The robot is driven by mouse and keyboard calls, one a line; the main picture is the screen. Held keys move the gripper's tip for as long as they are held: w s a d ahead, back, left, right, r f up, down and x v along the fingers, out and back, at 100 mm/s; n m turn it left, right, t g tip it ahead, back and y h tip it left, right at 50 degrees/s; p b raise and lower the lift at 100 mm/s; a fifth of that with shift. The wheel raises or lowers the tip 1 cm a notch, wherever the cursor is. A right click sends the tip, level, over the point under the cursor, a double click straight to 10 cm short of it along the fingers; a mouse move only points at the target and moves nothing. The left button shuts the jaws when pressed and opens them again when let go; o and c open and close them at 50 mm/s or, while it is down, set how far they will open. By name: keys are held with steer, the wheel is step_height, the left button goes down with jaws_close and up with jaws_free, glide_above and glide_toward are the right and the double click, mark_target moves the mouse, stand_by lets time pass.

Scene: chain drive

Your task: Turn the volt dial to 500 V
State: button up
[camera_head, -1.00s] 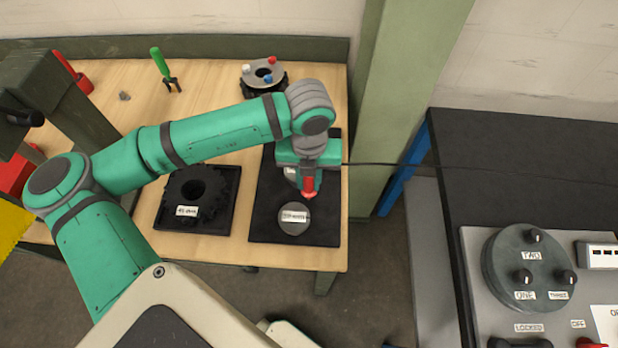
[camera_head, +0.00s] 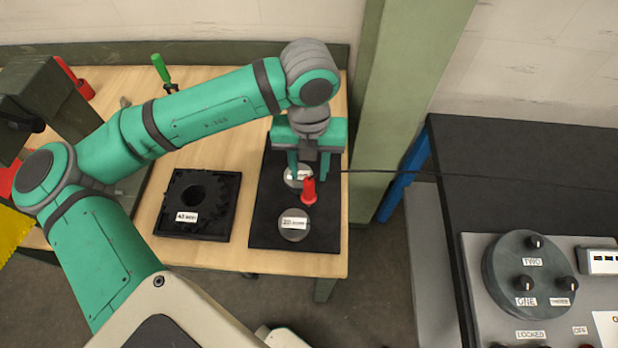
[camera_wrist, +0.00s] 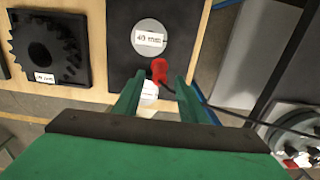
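I see no dial marked in volts in either view.
A black gear (camera_head: 185,195) sits left. A dark cable (camera_head: 390,172) runs right. A panel with a round knobbed plate (camera_head: 505,275) stands right.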

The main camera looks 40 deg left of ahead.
steer(key=shift+r, duration=1.95)
